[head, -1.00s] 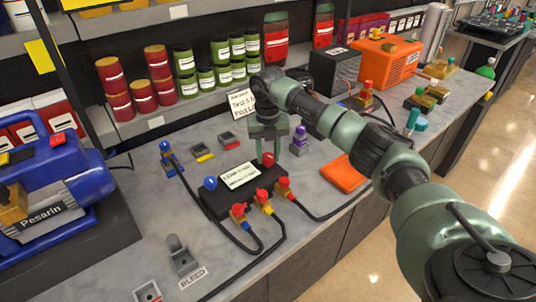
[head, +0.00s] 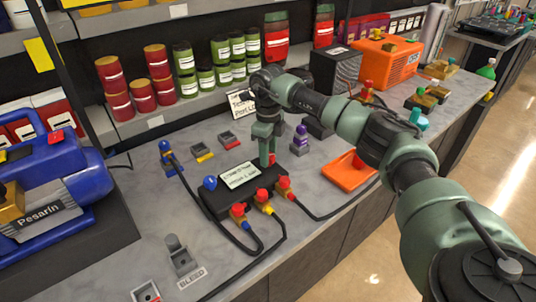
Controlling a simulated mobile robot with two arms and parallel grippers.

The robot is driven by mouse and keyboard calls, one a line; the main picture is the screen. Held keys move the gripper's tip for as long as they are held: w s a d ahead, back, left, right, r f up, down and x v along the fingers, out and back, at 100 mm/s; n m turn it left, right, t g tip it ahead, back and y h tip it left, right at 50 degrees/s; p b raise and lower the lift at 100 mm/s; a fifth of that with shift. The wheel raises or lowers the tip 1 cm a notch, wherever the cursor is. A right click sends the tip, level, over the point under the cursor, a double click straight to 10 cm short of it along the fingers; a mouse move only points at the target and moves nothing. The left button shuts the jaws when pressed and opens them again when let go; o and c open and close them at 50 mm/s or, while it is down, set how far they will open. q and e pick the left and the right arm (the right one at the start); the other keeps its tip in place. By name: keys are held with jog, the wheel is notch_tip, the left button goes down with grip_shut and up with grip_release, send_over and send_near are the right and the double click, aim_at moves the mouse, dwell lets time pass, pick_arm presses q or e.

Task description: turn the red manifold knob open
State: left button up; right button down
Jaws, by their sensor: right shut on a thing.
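The black manifold (head: 222,210) lies on the grey bench with a white label on top. A blue knob (head: 210,183) stands at its left end. The red manifold knob (head: 272,160) is at its far right end and is mostly hidden behind my gripper fingers. My right gripper (head: 265,160) points down over that end, shut on the red knob, with its fingers lined up one behind the other in the head view. My left gripper is not in view.
Hoses with red and yellow fittings (head: 263,196) leave the manifold's front. A blue pump (head: 50,185) stands left. A purple-topped item (head: 300,138) stands close right of the gripper.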

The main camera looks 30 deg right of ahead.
jog(key=n, duration=0.5)
jog(key=shift+r, duration=0.1)
dwell(0.5)
jog(key=c, duration=0.9)
grip_release()
jog(key=shift+c, duration=0.2)
notch_tip(320, 180, up, 8)
jog(key=shift+f+b, duration=0.15)
jog(key=shift+b, duration=0.7)
